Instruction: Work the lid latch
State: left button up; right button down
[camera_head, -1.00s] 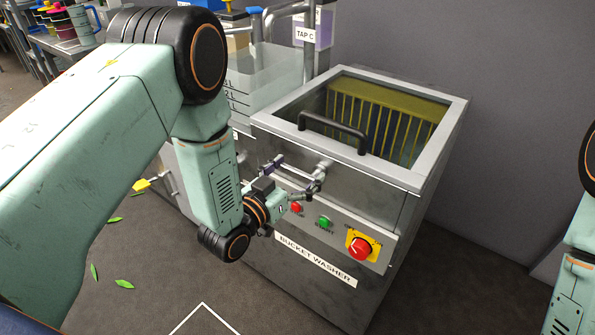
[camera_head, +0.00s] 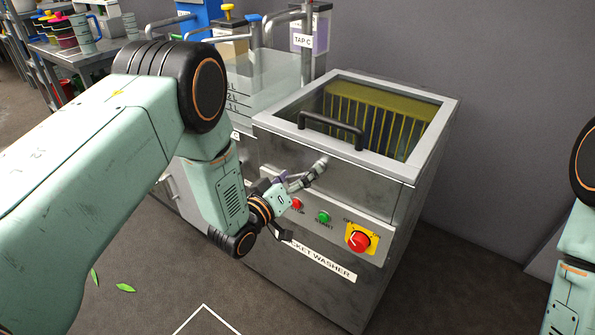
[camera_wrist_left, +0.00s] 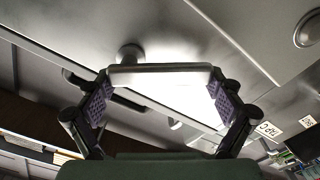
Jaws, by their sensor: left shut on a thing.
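The bucket washer (camera_head: 310,284) is a grey metal cabinet. Its lid (camera_head: 265,122) is down, with a black handle (camera_head: 331,127) and a yellowish see-through window. The grey lid latch (camera_head: 321,164) sits on the upper front, partly hidden by my gripper. My left gripper (camera_head: 299,186) is at the latch, in front of the washer. In the left wrist view its purple-padded fingers hold the two ends of the pale latch bar (camera_wrist_left: 160,75), whose round pivot (camera_wrist_left: 130,53) shows behind it. My right gripper is out of view.
Below the latch are a red button (camera_head: 297,204), a green start button (camera_head: 323,217) and a red knob on yellow (camera_head: 359,239). A clear tank (camera_head: 245,90) stands at left. Green leaves (camera_head: 125,288) lie on the floor. The floor right of the washer is clear.

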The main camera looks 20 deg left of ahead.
pick_arm(q)
jog(key=n, duration=0.2)
jog(key=f+n, duration=0.1)
jog(key=d+n+p, duration=0.1)
jog(key=n, duration=0.1)
jog(key=shift+s+f+n, duration=0.15)
jog(key=shift+f+n, duration=0.05)
jog(key=shift+n, duration=0.1)
jog(key=n, duration=0.3)
jog(key=d+n+p, duration=0.1)
jog(key=n, duration=0.1)
jog(key=shift+s+f, duration=0.25)
jog(key=shift+f, duration=0.15)
jog(key=shift+d+n, duration=0.1)
jog(key=shift+n, duration=0.2)
jog(key=o, duration=1.4)
jog(key=shift+c, duration=0.2)
jog(key=v, duration=1.2)
jog(key=x, duration=1.2)
